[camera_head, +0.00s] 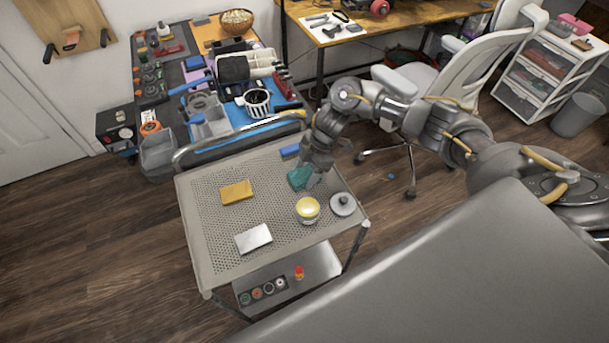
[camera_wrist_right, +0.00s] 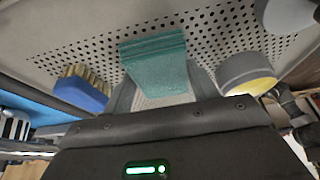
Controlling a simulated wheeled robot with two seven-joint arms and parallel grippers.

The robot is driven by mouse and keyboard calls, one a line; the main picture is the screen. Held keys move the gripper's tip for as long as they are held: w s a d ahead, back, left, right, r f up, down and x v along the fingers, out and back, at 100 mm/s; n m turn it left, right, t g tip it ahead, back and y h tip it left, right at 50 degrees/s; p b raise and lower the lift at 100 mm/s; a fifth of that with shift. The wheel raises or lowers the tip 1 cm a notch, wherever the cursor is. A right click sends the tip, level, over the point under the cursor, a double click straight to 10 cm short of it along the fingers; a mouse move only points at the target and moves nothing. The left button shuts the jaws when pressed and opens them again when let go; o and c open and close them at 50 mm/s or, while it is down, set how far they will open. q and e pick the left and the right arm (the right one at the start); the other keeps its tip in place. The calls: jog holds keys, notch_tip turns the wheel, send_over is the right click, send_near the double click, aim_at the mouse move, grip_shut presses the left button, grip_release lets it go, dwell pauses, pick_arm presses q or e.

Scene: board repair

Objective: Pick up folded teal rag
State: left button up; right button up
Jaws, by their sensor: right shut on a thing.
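The folded teal rag (camera_head: 299,178) is at the upper right part of the perforated cart top in the head view. In the right wrist view the teal rag (camera_wrist_right: 156,66) stands out from between the fingers. My right gripper (camera_head: 314,179) reaches down over it and is shut on the rag. The fingers (camera_wrist_right: 160,92) show on both sides of the rag's lower part. Whether the rag is clear of the cart top or still touches it, I cannot tell. My left gripper is in neither view.
The cart top (camera_head: 215,222) also holds a blue brush (camera_head: 290,151), a yellow sponge (camera_head: 236,192), a silver box (camera_head: 253,238), a yellow-topped jar (camera_head: 307,209) and a round grey lid-like item (camera_head: 343,203). The brush and jar flank the rag. A crowded bench stands behind.

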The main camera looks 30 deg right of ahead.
jog(key=shift+r, duration=0.6)
jog(key=s+r, duration=1.1)
jog(key=s, duration=0.3)
jog(key=shift+d+r, duration=0.25)
jog(key=shift+r, duration=0.15)
jog(key=o, duration=0.4)
jog(key=c, duration=0.3)
jog(key=shift+c, duration=0.2)
